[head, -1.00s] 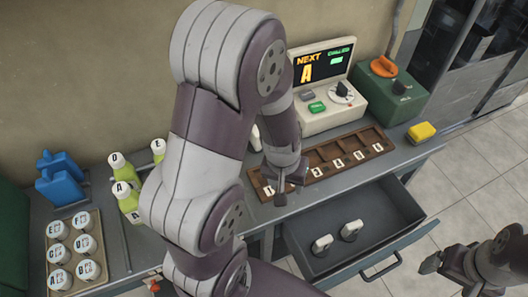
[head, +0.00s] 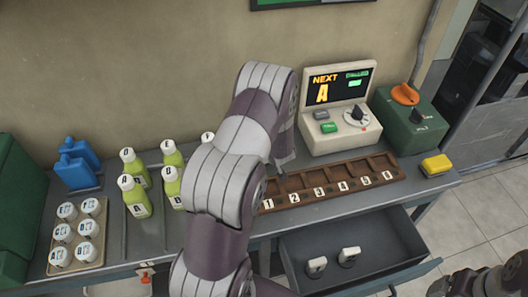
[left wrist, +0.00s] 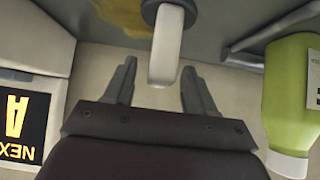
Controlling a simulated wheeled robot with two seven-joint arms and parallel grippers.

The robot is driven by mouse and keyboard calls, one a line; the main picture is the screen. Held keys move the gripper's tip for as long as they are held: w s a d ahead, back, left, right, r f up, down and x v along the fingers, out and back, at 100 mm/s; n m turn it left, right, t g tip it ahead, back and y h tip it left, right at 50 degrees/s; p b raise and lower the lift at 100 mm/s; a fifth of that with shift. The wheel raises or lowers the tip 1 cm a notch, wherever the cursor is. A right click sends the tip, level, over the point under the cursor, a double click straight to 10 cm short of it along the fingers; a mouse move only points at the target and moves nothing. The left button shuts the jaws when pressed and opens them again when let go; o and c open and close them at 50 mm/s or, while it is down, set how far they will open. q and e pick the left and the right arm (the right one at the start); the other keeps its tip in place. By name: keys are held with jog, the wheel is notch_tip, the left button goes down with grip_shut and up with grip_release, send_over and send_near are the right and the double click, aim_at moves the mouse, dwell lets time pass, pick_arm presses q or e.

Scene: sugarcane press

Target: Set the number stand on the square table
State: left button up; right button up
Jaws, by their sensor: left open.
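A white upright piece (left wrist: 165,45), seemingly a number stand, is between the spread fingers of my left gripper (left wrist: 157,88) in the left wrist view. The fingers are open, with a gap on each side of it. No number shows on it from here. In the head view my left arm hides this gripper and the piece. Two white stands (head: 316,266) (head: 348,256) sit in the open drawer. Part of my right gripper (head: 436,287) shows at the bottom right edge; its fingers are not clear. I cannot make out a square table.
Green bottles (head: 134,197) stand left of my arm; one (left wrist: 290,95) is close right of the left gripper. A numbered wooden tray (head: 330,187), a display console (head: 335,118), a green box (head: 412,122) and a cup tray (head: 94,245) occupy the counter. The drawer (head: 375,237) juts out.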

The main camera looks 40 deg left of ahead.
pick_arm(q)
jog(key=shift+x, duration=1.1)
jog(key=shift+d+r, duration=0.1)
grip_shut()
jog(key=shift+r, duration=0.1)
